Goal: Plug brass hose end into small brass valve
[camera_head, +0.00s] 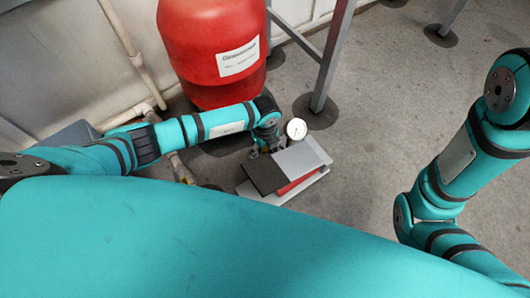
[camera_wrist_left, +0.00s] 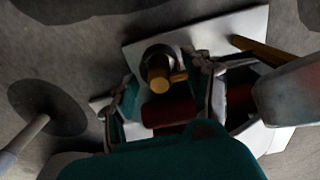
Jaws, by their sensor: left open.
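A short brass-coloured cylinder (camera_wrist_left: 159,80) stands end-on towards the camera in the left wrist view, with a dark round collar behind it. I cannot tell whether it is the valve or the hose end. My left gripper (camera_wrist_left: 164,72) is open, its fingers on either side of the cylinder; I cannot tell if they touch it. A brass-coloured rod (camera_wrist_left: 262,50) lies to the right of the fingers. In the head view my left gripper (camera_head: 260,148) is small and partly hidden beside the grey-and-red unit (camera_head: 302,162). My right gripper is out of view.
A round white gauge (camera_head: 296,129) stands at the unit's back edge, close to my left wrist. A red tank (camera_head: 212,50) and a grey metal leg (camera_head: 332,55) stand behind it. Pipes (camera_head: 130,45) run along the left wall. The floor (camera_head: 385,110) right of the unit is clear.

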